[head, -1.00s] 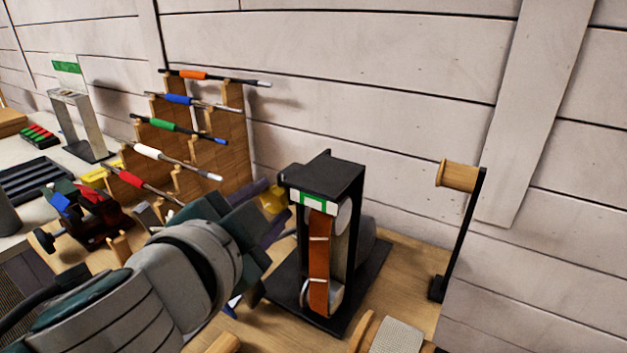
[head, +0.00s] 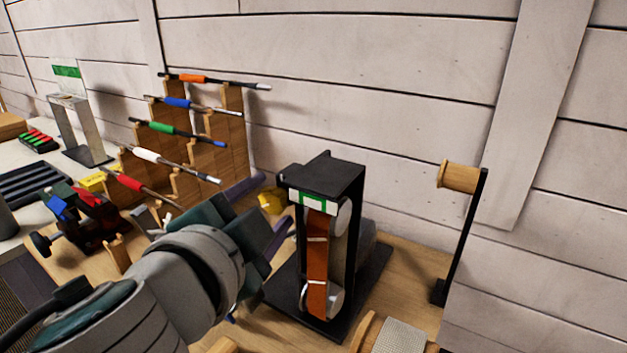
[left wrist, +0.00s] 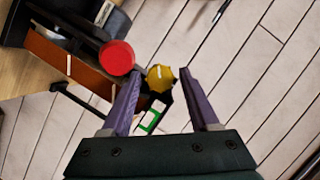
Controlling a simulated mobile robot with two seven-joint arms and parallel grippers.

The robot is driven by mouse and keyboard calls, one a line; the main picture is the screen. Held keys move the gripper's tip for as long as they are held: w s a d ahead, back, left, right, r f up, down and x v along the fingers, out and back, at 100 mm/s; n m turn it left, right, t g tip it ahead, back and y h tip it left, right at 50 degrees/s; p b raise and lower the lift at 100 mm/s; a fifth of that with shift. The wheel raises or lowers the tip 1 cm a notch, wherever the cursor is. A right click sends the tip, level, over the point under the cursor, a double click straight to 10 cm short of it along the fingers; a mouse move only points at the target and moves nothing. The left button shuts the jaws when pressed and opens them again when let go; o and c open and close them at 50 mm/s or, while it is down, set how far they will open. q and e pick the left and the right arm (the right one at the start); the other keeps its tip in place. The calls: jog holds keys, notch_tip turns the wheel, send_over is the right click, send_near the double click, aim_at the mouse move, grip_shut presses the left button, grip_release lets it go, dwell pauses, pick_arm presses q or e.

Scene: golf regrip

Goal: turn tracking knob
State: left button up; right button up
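The belt sander (head: 345,180) is a black upright frame with an orange-brown belt (head: 317,255) and a white and green window on top. A yellow faceted knob (head: 271,202) sits at its left side. In the left wrist view the knob (left wrist: 160,78) shows in the gap between my left fingertips, nearer the left one; I cannot tell if they touch. My left gripper (head: 277,204) is open, its purple fingers apart, and also shows in the left wrist view (left wrist: 159,74). A red round knob or button (left wrist: 117,57) is left of the yellow knob. My right gripper is not in view.
A stepped wooden rack (head: 215,145) with several coloured-grip shafts stands behind my left arm. A red and blue vise (head: 88,215) is at left. A wooden spool on a black post (head: 458,177) is at right. The plank wall is close behind.

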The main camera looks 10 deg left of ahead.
pick_arm(q)
jog(key=shift+o, duration=0.5)
jog(key=v, duration=1)
jog(key=shift+b, duration=0.45)
